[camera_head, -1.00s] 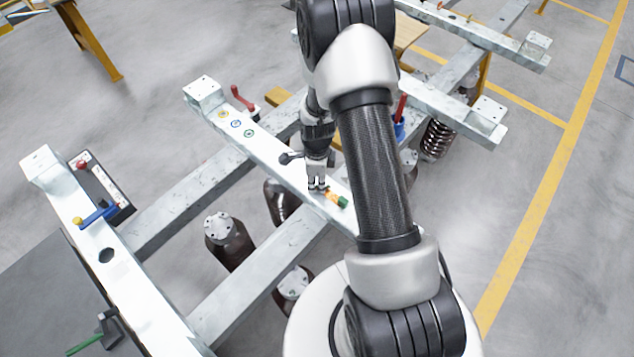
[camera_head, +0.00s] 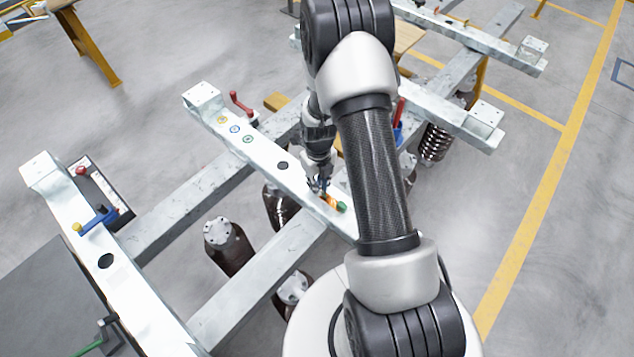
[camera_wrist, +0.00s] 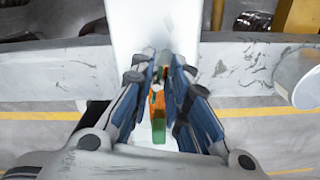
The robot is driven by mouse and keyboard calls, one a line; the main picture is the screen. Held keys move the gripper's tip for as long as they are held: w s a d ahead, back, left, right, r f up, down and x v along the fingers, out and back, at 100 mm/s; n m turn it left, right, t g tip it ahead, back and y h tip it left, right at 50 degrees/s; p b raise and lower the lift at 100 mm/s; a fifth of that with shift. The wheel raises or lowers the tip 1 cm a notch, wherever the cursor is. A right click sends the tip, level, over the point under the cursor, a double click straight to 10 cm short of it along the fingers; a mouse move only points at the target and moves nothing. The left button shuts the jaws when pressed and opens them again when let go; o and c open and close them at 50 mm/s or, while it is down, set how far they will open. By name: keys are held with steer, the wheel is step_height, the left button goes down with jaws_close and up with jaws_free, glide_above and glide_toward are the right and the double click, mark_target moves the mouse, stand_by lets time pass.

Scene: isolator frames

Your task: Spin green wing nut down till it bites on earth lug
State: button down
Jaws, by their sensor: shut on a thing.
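The copper-coloured earth lug (camera_head: 330,200), with a green end (camera_head: 342,207), lies on the pale steel beam. In the wrist view the lug (camera_wrist: 157,103) and its green end (camera_wrist: 159,132) run toward the bottom between my fingers. My gripper (camera_head: 320,189) points down onto the beam at the lug's far end. Its fingertips (camera_wrist: 164,73) are closed in around the green wing nut (camera_wrist: 178,62), of which only a small green patch shows. The fingers hide most of the nut and its stud, so I cannot tell whether the nut touches the lug.
The steel beam (camera_head: 262,152) has coloured ring marks and a dark hole. A red-handled clamp (camera_head: 240,102) stands behind it. Dark insulators (camera_head: 228,243) stand below the frame. Open floor lies around the frames.

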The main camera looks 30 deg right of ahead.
steer(key=shift+d+r+m+p, duration=0.15)
steer(key=shift+d+m+p, duration=0.05)
steer(key=shift+m+p, duration=1.1)
steer(key=c, duration=1.6)
jaws_free()
step_height(320, 180, up, 12)
steer(key=shift+f, duration=0.1)
steer(key=shift+o, duration=0.3)
